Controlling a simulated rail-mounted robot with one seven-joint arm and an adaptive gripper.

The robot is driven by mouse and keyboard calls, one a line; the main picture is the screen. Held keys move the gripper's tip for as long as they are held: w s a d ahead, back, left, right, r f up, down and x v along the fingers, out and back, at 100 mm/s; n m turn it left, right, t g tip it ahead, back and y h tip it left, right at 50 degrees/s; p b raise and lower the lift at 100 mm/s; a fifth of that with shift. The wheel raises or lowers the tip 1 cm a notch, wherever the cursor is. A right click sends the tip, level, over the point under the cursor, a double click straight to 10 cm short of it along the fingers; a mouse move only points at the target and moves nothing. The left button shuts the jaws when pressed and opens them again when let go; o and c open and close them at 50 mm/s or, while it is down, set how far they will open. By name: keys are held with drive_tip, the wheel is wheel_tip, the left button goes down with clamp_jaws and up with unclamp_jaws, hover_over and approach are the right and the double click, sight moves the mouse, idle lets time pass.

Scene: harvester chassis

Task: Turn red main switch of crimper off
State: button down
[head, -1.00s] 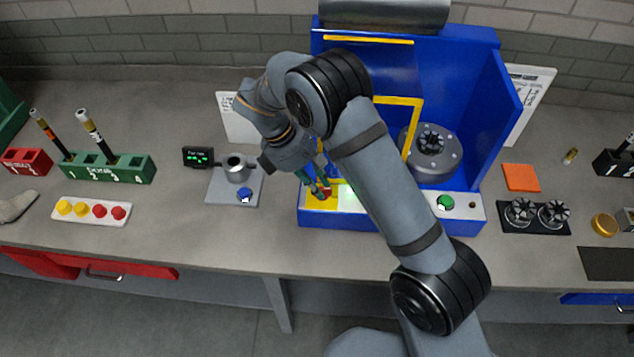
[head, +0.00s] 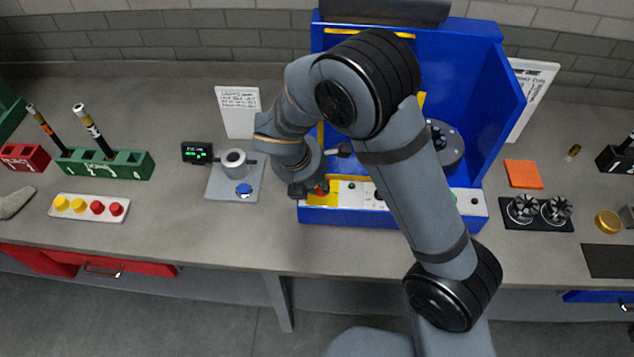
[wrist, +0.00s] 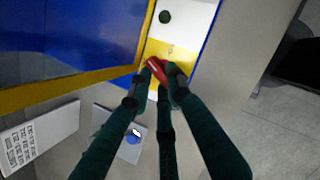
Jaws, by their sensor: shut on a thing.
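The blue crimper (head: 456,60) stands at the back centre, with a white and yellow control panel along its front. The red main switch (wrist: 157,70) sits on the panel's yellow plate (wrist: 180,56); in the head view only a bit of its red (head: 322,187) shows beside the gripper. My gripper (wrist: 162,74) is shut on the red switch, with dark green fingers on both sides of it. The switch handle lies slanted in the wrist view. In the head view my arm covers part of the panel and the crimper's inside.
A grey stand with a blue button (head: 244,190) and a small display (head: 197,153) is just left of the crimper. A dark green button (wrist: 165,17) lies farther along the panel. Black chucks (head: 540,210) and an orange pad (head: 523,174) are to the right.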

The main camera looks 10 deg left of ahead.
drive_tip(key=n, duration=0.2)
drive_tip(key=n+y, duration=0.1)
drive_tip(key=n, duration=0.1)
drive_tip(key=n+y, duration=0.1)
drive_tip(key=n, duration=0.1)
drive_tip(key=shift+s+d+t+b, duration=0.15)
drive_tip(key=shift+d+t+b, duration=0.15)
drive_tip(key=shift+b, duration=0.05)
drive_tip(key=shift+n+y, duration=0.3)
drive_tip(key=c, duration=1.7)
unclamp_jaws()
drive_tip(key=shift+o, duration=0.6)
drive_tip(key=v, duration=1.2)
